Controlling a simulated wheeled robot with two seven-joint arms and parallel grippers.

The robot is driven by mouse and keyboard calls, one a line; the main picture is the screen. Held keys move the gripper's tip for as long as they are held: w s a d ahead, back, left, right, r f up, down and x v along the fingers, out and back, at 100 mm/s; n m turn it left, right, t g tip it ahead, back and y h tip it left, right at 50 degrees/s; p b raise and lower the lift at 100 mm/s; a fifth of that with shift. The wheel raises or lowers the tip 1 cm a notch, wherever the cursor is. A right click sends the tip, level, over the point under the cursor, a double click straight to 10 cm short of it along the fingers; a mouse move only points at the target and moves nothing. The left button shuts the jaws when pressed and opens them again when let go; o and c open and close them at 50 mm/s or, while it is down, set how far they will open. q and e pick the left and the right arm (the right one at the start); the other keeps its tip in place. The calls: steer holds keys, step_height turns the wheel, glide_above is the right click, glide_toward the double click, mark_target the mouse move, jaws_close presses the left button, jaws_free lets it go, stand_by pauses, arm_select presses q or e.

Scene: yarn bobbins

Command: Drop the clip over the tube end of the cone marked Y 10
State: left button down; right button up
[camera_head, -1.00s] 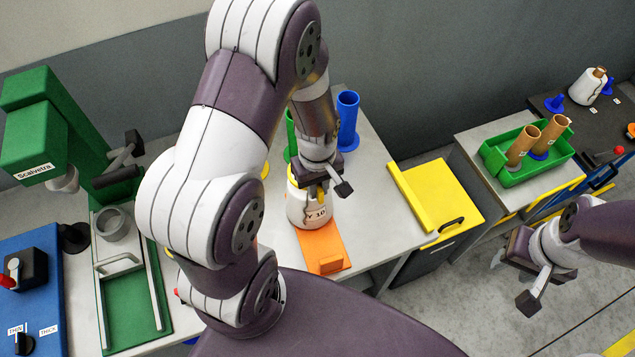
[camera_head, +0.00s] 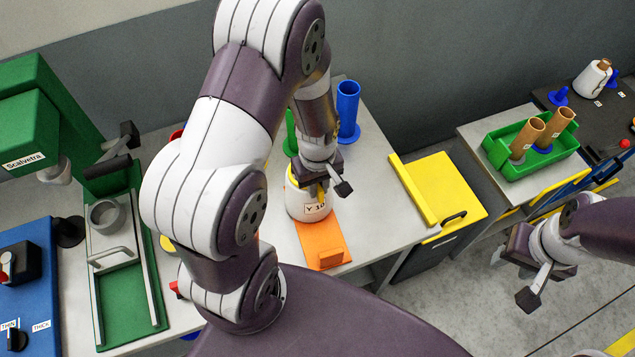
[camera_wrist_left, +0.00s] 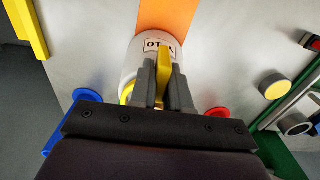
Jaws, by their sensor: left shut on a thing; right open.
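The white cone marked Y 10 (camera_head: 305,203) stands on the table at the back end of an orange plate (camera_head: 322,243). In the left wrist view the cone (camera_wrist_left: 140,58) shows its label just ahead of the fingers. My left gripper (camera_head: 322,181) is shut on a yellow clip (camera_wrist_left: 162,70), directly over the cone's top. The gripper hides the tube end, so I cannot tell whether the clip touches it. A yellow ring-like edge shows beside the left finger in the wrist view. My right gripper (camera_head: 514,278) is open and empty at the right, away from the table.
Blue (camera_head: 347,112) and green (camera_head: 291,132) upright holders stand behind the cone. A yellow panel (camera_head: 440,190) lies to its right. A green tray (camera_head: 530,160) with brown tubes stands further right. A green Scalvetra machine (camera_head: 60,130) stands at left.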

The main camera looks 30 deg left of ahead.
arm_select(q)
steer(key=shift+f, duration=0.25)
steer(key=c, duration=1)
jaws_free()
steer(key=shift+w, duration=0.15)
steer(key=shift+r, duration=0.15)
step_height(320, 180, up, 12)
steer(key=shift+r+b, duration=0.2)
steer(key=shift+b, duration=0.7)
